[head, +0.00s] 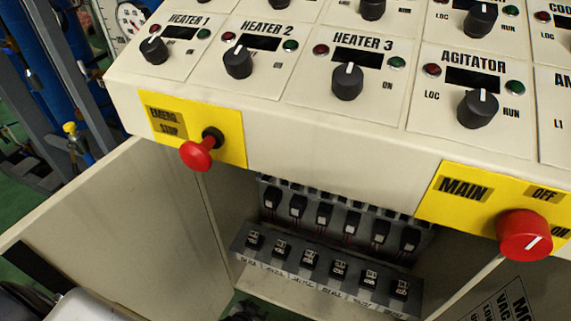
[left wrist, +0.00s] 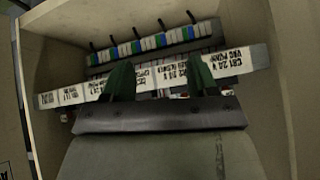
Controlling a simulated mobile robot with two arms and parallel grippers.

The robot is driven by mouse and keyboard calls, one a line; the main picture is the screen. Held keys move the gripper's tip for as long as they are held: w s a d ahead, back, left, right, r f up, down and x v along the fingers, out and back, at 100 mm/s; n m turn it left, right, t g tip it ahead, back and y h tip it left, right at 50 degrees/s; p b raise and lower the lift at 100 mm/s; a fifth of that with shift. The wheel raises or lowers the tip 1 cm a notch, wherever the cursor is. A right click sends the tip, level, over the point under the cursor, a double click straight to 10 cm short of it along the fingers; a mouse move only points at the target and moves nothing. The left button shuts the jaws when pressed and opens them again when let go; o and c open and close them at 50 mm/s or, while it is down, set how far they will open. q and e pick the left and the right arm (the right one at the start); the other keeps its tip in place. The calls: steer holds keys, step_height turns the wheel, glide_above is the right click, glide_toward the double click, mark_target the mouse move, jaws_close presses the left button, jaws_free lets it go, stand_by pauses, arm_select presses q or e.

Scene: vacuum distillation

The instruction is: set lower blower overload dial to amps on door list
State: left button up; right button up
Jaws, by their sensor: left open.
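In the head view, a lower row of small black units with pale faces (head: 339,270) sits on a sloped grey rail inside the open cabinet. Their dials and lettering are too small to read, so I cannot tell which is the lower blower overload. A printed list (head: 502,306) on the right-hand door is cut off by the frame edge. In the left wrist view my left gripper (left wrist: 157,66) is open, its two green fingers apart in front of a white labelled strip (left wrist: 62,98). Nothing shows held between them. My right gripper is in neither view.
An upper row of black devices (head: 324,217) hangs above the lower row. A red emergency stop (head: 197,154) and a red main switch (head: 524,235) project above the opening. The open left door (head: 120,225) and cabinet walls bound the space. Coloured terminals (left wrist: 150,43) line the back.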

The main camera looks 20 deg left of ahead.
arm_select(q)
steer(key=w+r+t+b, duration=0.5)
steer(key=w+r, duration=0.1)
steer(key=w, duration=0.7)
steer(key=w+r+m+t+h+b, duration=0.1)
steer(key=w+r+t+b, duration=0.4)
steer(key=r, duration=0.8)
steer(key=w+r+m+t+h+b, duration=0.1)
steer(key=w+r+t+b, duration=0.4)
steer(key=r, duration=0.7)
steer(key=w+r+g+b, duration=0.1)
steer(key=w+r, duration=0.3)
steer(key=w, duration=0.6)
steer(key=shift+d, duration=0.25)
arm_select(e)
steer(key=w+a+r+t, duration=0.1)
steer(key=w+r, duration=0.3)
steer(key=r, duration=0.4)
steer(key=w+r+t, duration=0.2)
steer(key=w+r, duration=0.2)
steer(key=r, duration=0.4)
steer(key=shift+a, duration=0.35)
arm_select(q)
steer(key=shift+r, duration=0.1)
steer(key=c, duration=0.9)
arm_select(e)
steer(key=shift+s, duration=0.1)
